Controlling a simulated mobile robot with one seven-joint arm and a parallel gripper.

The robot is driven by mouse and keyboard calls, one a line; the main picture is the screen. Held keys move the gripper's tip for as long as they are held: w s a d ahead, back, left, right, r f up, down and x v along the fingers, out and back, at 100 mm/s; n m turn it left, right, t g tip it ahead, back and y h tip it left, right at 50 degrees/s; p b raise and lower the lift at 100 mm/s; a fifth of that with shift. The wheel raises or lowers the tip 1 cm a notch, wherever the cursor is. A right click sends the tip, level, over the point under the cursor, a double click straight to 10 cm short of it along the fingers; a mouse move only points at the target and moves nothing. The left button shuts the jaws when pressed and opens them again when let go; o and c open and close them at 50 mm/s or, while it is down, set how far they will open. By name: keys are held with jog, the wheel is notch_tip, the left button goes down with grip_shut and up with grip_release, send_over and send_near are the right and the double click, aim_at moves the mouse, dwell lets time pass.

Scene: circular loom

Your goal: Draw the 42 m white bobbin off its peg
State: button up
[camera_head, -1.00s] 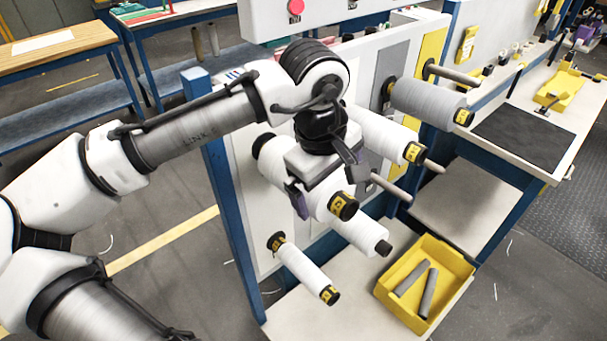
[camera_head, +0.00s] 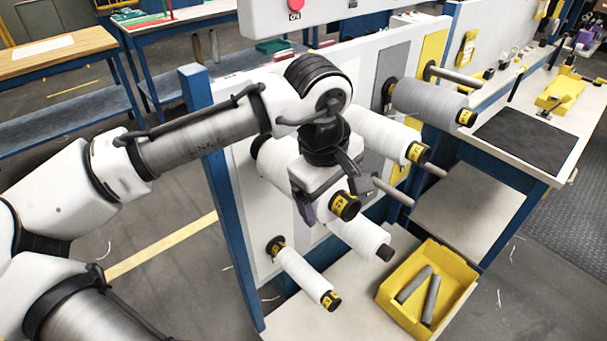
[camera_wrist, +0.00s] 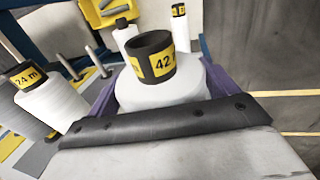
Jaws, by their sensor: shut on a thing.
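The 42 m white bobbin (camera_wrist: 160,92) sits between the purple fingers of my gripper (camera_wrist: 166,92) in the wrist view. Its black end with the yellow "42" label faces the camera. In the head view the bobbin's labelled end (camera_head: 345,206) points out from the panel, just beyond my gripper (camera_head: 326,203). My gripper is shut on the bobbin's white body from both sides. The bobbin still stands out from the panel in line with its neighbours.
A 24 m bobbin (camera_wrist: 50,100) is close on the left in the wrist view. White bobbins (camera_head: 360,238) (camera_head: 305,276) hang below, and another (camera_head: 375,135) is at upper right. A bare peg (camera_head: 393,190) juts out nearby. A yellow bin (camera_head: 455,268) holds two grey tubes.

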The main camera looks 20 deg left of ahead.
jog(key=c, duration=0.5)
jog(key=shift+s+d, duration=0.3)
jog(key=shift+d, duration=0.2)
